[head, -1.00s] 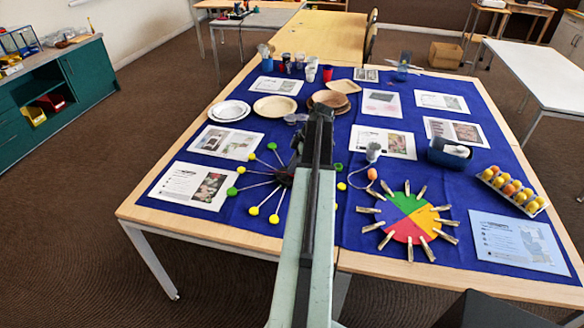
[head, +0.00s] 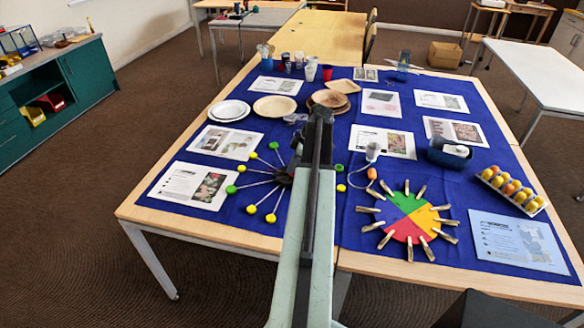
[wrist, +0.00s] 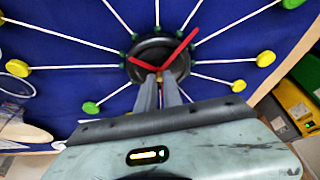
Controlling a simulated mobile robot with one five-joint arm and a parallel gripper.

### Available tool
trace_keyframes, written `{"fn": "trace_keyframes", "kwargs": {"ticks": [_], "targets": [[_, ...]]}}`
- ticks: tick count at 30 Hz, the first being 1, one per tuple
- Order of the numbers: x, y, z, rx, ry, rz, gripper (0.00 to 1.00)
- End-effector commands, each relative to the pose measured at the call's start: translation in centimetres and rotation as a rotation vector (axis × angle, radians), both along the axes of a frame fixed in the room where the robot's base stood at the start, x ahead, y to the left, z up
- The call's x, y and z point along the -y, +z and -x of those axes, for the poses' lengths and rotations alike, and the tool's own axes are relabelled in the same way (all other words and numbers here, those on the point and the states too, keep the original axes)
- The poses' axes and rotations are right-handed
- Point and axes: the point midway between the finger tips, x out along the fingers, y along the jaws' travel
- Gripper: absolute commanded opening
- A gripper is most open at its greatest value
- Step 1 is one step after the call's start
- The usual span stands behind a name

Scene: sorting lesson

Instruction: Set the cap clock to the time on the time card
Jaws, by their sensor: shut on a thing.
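The cap clock (wrist: 150,48) is a dark round hub with white sticks ending in green and yellow caps, lying on the blue cloth. It shows in the wrist view with two red hands meeting near its hub: the longer (wrist: 186,42) points up right, the shorter (wrist: 140,63) points left and slightly up. My gripper (wrist: 160,79) is shut at the hub, where the hands meet; the exact part held is hidden. In the head view my arm covers the clock's middle, leaving caps such as a green one (head: 231,189) visible. Several printed cards lie around; I cannot tell which is the time card.
Right of my arm are a coloured disc with clothespins (head: 408,218), a grey cup (head: 373,151), a blue container (head: 449,152) and an egg-like tray (head: 513,191). Plates (head: 274,106) and cups stand farther back. A blue card (head: 517,241) lies front right.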

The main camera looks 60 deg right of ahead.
Motion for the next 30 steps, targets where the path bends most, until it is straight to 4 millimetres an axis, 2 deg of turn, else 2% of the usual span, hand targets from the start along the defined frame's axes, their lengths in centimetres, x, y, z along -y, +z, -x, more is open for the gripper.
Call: {"fn": "trace_keyframes", "kwargs": {"ticks": [22,24,25,30], "targets": [[-0.06,0.01,-0.08,0.000,0.001,0.000,0.00],[-0.06,0.01,-0.08,0.000,0.001,0.000,0.24],[-0.06,0.01,-0.08,0.000,0.001,0.000,0.33],[-0.06,0.01,-0.08,0.000,0.002,0.000,0.33]]}}
